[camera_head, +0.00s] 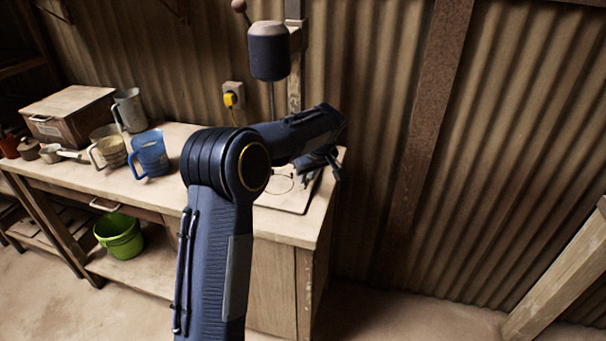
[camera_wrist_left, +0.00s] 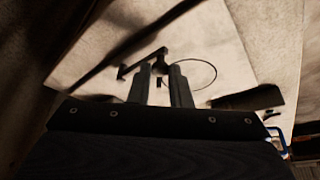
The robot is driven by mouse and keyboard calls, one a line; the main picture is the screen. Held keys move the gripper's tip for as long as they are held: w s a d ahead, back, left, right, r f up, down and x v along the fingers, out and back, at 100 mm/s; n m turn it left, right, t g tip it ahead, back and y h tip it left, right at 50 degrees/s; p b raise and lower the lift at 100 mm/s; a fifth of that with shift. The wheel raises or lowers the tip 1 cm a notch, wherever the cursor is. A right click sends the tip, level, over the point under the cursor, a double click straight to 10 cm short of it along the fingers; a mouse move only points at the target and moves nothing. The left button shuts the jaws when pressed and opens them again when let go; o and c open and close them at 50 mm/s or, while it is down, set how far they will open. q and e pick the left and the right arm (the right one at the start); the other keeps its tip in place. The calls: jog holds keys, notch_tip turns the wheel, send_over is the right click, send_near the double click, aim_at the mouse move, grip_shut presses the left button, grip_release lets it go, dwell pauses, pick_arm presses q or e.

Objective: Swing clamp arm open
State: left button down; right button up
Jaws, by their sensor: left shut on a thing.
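The tile press stands at the back end of the bench, with a dark blue cylindrical head (camera_head: 268,52) on a post and a pale base plate (camera_head: 294,205) marked with a thin ring. The plate and its ring also show in the left wrist view (camera_wrist_left: 205,45). There, a dark bar that looks like the clamp arm (camera_wrist_left: 138,63) lies over the plate beside the ring. My left gripper (camera_wrist_left: 160,72) is shut on part of this bar. In the head view my left gripper (camera_head: 327,162) is low over the plate, partly hidden by my arm. My right gripper is out of view.
On the bench left of my arm are a blue jug (camera_head: 150,154), a beige jug (camera_head: 109,147), a grey jug (camera_head: 129,110) and a wooden box (camera_head: 70,112). A green bucket (camera_head: 120,237) sits below. A corrugated wall (camera_head: 365,80) stands close behind the press.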

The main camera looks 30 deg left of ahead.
pick_arm(q)
jog(key=c, duration=1.3)
grip_release()
jog(key=shift+c, duration=0.2)
jog(key=shift+d, duration=0.1)
jog(key=v, duration=0.8)
